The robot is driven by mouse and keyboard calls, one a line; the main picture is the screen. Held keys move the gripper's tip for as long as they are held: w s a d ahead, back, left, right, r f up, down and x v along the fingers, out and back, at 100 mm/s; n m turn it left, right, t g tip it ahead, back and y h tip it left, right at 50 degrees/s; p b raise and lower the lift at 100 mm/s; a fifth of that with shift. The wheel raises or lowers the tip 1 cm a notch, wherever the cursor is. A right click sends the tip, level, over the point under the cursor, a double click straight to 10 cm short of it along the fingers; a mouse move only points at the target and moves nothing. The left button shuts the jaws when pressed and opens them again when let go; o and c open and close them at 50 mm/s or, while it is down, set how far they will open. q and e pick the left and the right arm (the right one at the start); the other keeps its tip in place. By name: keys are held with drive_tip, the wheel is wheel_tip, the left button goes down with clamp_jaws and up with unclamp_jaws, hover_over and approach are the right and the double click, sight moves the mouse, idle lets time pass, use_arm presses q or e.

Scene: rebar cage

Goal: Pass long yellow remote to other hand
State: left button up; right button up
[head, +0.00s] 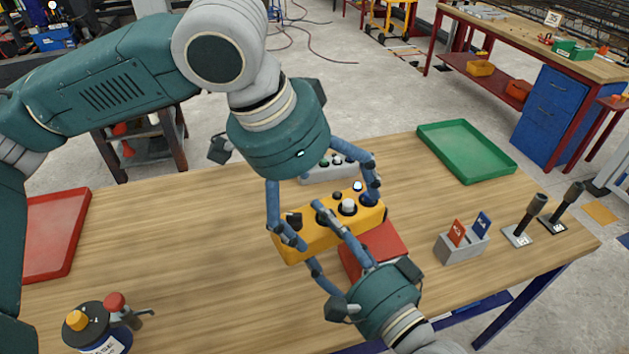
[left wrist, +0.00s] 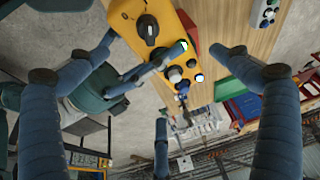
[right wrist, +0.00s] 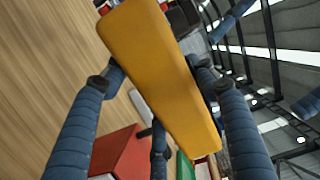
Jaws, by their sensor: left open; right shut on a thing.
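The long yellow remote (head: 311,242) is a box with dark knobs and a pale button on top. My right gripper (head: 327,233) is shut on it from the front. In the right wrist view the remote's plain side (right wrist: 160,75) lies between the fingers (right wrist: 155,85). My left gripper (head: 322,200) is open above and behind the remote, its fingers spread to either side of it. In the left wrist view the remote (left wrist: 150,30) is in the upper middle, between the left gripper's open fingers (left wrist: 165,85). Whether the left fingers touch it is unclear.
A red box (head: 385,245) is beneath the remote's right end. A grey control box (head: 325,170) lies behind. A green tray (head: 440,135) and red tray (head: 75,225) flank the wooden table. A grey card holder (head: 462,246) and joysticks (head: 518,235) stand right; a dark-topped bottle (head: 100,325) stands front left.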

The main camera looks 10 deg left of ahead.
sight(338, 218)
use_arm(q)
drive_tip(key=x, duration=0.7)
drive_tip(key=shift+w+r, duration=0.1)
use_arm(e)
drive_tip(key=shift+r, duration=0.1)
use_arm(q)
drive_tip(key=c, duration=1.5)
drive_tip(key=shift+c, duration=1.3)
use_arm(e)
drive_tip(key=o, duration=1.6)
